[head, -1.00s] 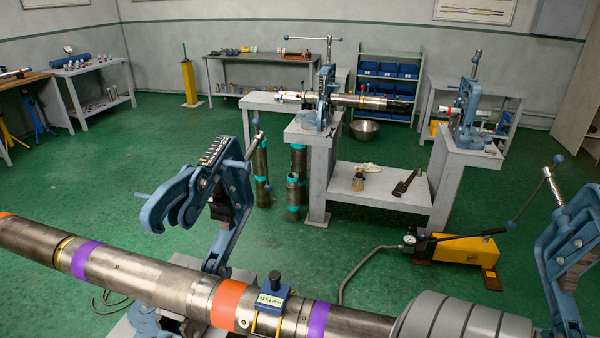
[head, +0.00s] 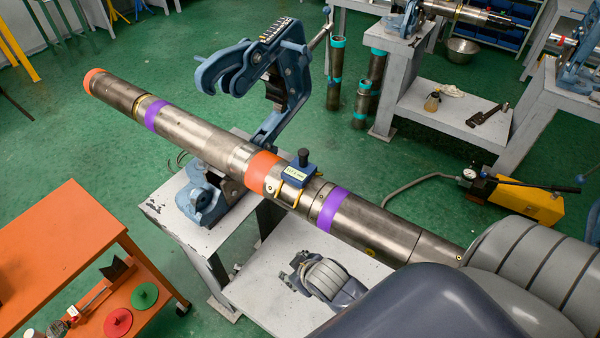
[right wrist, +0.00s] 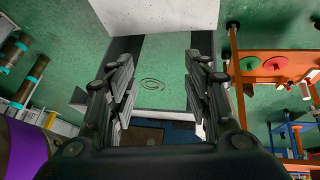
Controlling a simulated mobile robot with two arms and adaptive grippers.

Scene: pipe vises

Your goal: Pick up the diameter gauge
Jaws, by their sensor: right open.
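The diameter gauge (head: 298,172) is a small blue block with a black knob, a pale label and yellow legs. It sits upright on the long steel pipe (head: 210,137), between an orange band and a purple band. My right gripper (right wrist: 160,85) is open, with nothing between its fingers. In the head view, what appears to be its dark grey wrist and fingers (head: 293,272) lies on the near side of the pipe, below and apart from the gauge. The gauge does not show in the right wrist view. My left gripper is not in view.
A blue pipe vise (head: 262,70) stands open beside the pipe, above a grey stand (head: 165,210). An orange cart (head: 55,250) with red and green discs is at the lower left. A yellow hand pump (head: 525,203) stands on the floor at right.

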